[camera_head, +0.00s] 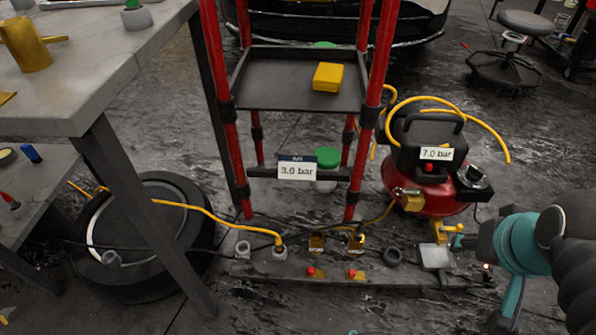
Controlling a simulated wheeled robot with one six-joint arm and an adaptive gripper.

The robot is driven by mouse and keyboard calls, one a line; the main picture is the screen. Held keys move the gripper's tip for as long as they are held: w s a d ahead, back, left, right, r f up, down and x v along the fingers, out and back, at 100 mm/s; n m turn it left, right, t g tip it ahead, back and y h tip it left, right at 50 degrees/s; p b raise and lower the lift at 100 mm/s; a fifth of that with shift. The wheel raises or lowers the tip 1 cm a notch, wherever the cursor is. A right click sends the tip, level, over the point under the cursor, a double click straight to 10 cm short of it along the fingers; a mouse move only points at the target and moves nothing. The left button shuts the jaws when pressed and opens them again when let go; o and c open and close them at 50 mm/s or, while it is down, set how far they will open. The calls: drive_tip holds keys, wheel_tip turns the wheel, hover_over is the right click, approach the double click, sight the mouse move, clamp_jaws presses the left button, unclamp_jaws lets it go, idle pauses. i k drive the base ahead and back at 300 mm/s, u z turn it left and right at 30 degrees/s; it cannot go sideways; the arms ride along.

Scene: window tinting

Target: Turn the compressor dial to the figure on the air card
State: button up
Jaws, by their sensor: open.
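The air card (297,169) hangs on the front of the red cart and reads 3.0 bar under a dark "AIR" header. The red compressor (425,196) stands on the floor to the right of the cart. Its display label (436,154) reads 7.0 bar. The dial (474,177) is a dark knob with a pale ring on the compressor's right side; its exact pointer direction is too small to tell. My arm comes in from the right edge, in front of and below the dial. My gripper's fingers do not show.
The red cart's shelf (270,93) holds a yellow box (328,77). A floor board (330,270) with several fittings lies in front. A yellow hose (190,206) runs to it from the left. A grey table (90,75) fills the upper left. A stool (510,55) stands back right.

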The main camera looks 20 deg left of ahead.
sight(474, 174)
drive_tip(key=z, duration=0.55)
drive_tip(key=k, duration=0.65)
drive_tip(key=z, duration=0.8)
drive_tip(key=i, duration=1.45)
drive_tip(key=u, duration=1.3)
drive_tip(key=i, duration=0.35)
drive_tip(key=u, duration=0.2)
